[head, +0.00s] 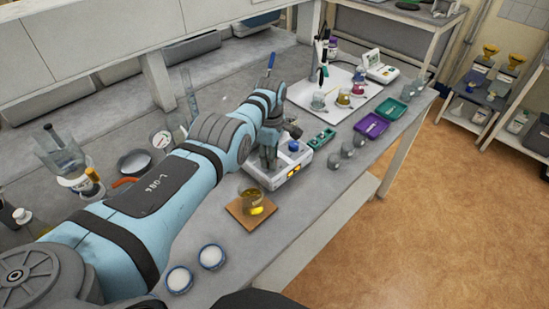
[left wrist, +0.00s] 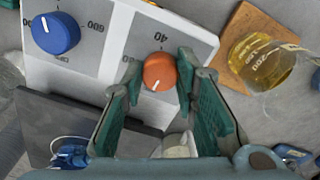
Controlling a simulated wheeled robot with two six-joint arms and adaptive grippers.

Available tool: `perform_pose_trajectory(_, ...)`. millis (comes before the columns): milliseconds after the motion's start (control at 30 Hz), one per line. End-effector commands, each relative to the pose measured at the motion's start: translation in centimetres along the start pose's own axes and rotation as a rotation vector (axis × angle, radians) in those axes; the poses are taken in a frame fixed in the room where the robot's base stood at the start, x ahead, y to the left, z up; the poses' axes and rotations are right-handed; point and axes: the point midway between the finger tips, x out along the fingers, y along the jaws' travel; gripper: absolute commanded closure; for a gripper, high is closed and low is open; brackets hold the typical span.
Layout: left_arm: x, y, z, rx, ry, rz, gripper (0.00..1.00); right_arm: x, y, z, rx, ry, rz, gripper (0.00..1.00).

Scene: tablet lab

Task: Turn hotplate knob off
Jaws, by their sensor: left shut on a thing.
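The white hotplate (head: 270,178) stands on the bench in the middle of the head view. In the left wrist view its panel (left wrist: 117,40) carries a blue knob (left wrist: 55,33) and an orange knob (left wrist: 159,72) next to a scale marked 40. My left gripper (left wrist: 158,75) has its green-padded fingers on both sides of the orange knob and is shut on it. The knob's white mark points down and slightly left. In the head view my left gripper (head: 268,158) reaches down over the hotplate; the orange knob is hidden there. My right gripper is not in view.
A beaker of yellow liquid (head: 254,205) stands on a wooden board (head: 236,212) close to the hotplate. A green rack (head: 321,138) and small glass beakers (head: 334,160) stand to its right. Two round white dishes (head: 211,256) lie near the front.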

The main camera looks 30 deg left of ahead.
Motion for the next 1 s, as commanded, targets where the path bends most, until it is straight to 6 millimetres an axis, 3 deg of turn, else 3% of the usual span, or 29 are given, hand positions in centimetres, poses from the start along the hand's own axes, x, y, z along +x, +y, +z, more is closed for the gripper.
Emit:
perform_pose_trajectory(100,0.5,-0.6,0.0,0.001,-0.001,-0.022,1.00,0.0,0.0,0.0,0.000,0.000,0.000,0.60)
perform_pose_trajectory(133,0.5,-0.6,0.0,0.001,-0.001,-0.022,0.68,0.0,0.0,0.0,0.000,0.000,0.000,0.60)
perform_pose_trajectory(233,0.5,-0.5,0.0,0.001,0.000,-0.019,0.52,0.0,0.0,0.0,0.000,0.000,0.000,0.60)
perform_pose_trajectory(667,-0.6,0.0,0.3,0.006,0.000,-0.005,0.52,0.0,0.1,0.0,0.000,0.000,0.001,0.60)
perform_pose_trajectory(833,-3.3,-0.1,0.3,0.008,0.000,-0.001,0.52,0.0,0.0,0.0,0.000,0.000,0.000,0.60)
perform_pose_trajectory(1000,-8.6,-0.4,0.2,0.006,-0.001,-0.004,0.52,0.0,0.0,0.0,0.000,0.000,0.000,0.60)
